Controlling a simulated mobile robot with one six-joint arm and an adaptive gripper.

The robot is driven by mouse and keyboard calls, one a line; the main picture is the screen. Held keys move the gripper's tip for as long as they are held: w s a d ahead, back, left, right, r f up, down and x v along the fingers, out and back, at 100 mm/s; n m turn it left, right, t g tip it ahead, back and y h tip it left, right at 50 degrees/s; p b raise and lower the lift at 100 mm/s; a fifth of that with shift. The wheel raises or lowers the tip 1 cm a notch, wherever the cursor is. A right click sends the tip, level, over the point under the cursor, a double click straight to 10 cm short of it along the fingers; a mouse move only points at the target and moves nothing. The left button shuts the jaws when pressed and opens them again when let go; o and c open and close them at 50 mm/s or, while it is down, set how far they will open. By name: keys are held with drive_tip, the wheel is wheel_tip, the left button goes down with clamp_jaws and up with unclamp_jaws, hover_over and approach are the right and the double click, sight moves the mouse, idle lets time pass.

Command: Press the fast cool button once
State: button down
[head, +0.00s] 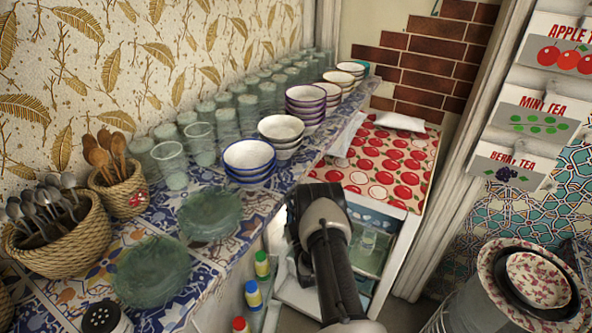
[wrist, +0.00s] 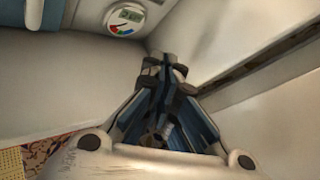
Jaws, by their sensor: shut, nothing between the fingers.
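The small white fridge (head: 399,228) stands open under an apple-patterned cloth at the back in the head view. My arm reaches to its front and hides part of the inside. In the wrist view a round white dial (wrist: 124,17) with a small green display and a coloured arc is on a pale wall at the top, left of my gripper. My gripper (wrist: 168,58) is shut and empty, its tips close to the pale walls and apart from the dial in the picture. I cannot make out a button marked fast cool. My fingertips are hidden in the head view.
Bottles with green, blue and red caps (head: 253,293) stand left of my arm. The tiled counter (head: 217,262) on the left carries bowls (head: 249,157), glasses, plates and spoon baskets. A metal container (head: 462,300) is at the lower right.

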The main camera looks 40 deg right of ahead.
drive_tip(key=shift+s+r, duration=0.1)
drive_tip(key=shift+s, duration=0.2)
drive_tip(key=w+d+b, duration=0.3)
drive_tip(key=d+b, duration=0.1)
drive_tip(key=d, duration=0.4)
drive_tip(key=shift+w, duration=0.25)
drive_tip(key=shift+d, duration=0.25)
idle(1.1)
drive_tip(key=shift+w+d, duration=0.15)
drive_tip(key=shift+d, duration=0.1)
drive_tip(key=shift+w+d, duration=0.15)
drive_tip(key=shift+d, duration=0.15)
idle(0.7)
drive_tip(key=shift+a, duration=0.1)
drive_tip(key=shift+s+a, duration=0.35)
drive_tip(key=shift+a, duration=0.25)
